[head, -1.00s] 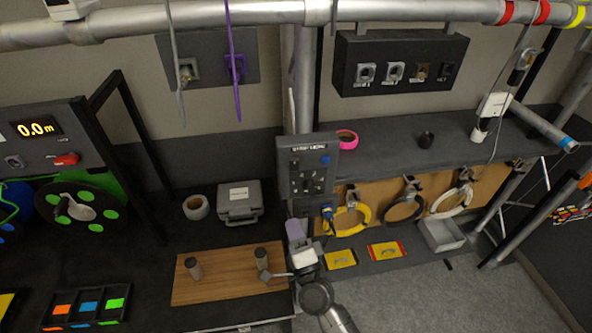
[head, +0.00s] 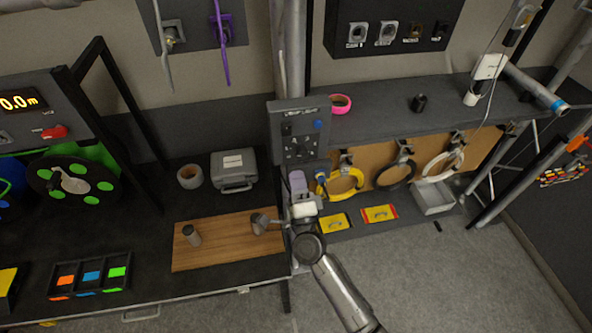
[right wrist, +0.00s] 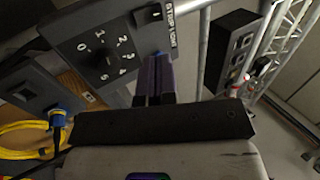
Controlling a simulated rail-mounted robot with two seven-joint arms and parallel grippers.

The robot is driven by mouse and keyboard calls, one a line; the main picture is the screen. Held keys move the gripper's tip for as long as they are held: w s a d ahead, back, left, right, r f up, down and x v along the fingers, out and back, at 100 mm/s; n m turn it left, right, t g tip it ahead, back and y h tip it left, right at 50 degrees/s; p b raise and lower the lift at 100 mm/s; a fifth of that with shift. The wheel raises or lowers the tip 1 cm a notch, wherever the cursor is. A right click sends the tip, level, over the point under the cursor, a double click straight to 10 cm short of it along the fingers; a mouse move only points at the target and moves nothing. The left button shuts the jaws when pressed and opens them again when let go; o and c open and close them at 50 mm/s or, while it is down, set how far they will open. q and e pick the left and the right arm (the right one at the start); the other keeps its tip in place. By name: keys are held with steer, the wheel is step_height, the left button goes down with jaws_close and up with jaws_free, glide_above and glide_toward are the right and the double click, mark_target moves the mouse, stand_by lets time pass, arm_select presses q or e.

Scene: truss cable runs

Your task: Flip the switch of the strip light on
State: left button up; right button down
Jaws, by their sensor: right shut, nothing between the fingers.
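The grey strip light control box (head: 299,112) is on the upright pole at the middle of the head view. It carries a dark switch (head: 287,129), a blue button (head: 318,125) and a dial. In the right wrist view the box's labelled face (right wrist: 75,30) fills the upper left, with the numbered dial (right wrist: 101,60) and the small black switch (right wrist: 149,14) near the label. My right gripper (head: 297,178) is just below the box. Its purple fingers (right wrist: 155,62) are shut and empty beside the box's edge; I cannot tell whether they touch it. My left gripper is out of view.
A wooden board (head: 225,243) with two grey cylinders lies on the dark bench left of my right arm. A grey case (head: 233,173) stands behind it. Yellow cable (head: 345,184) hangs close right of the gripper. A shelf (head: 385,117) extends right of the box.

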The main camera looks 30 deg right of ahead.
mark_target(287, 126)
steer(key=p+x, duration=0.2)
steer(key=x, duration=0.8)
steer(key=shift+r, duration=0.15)
steer(key=shift+x, duration=0.85)
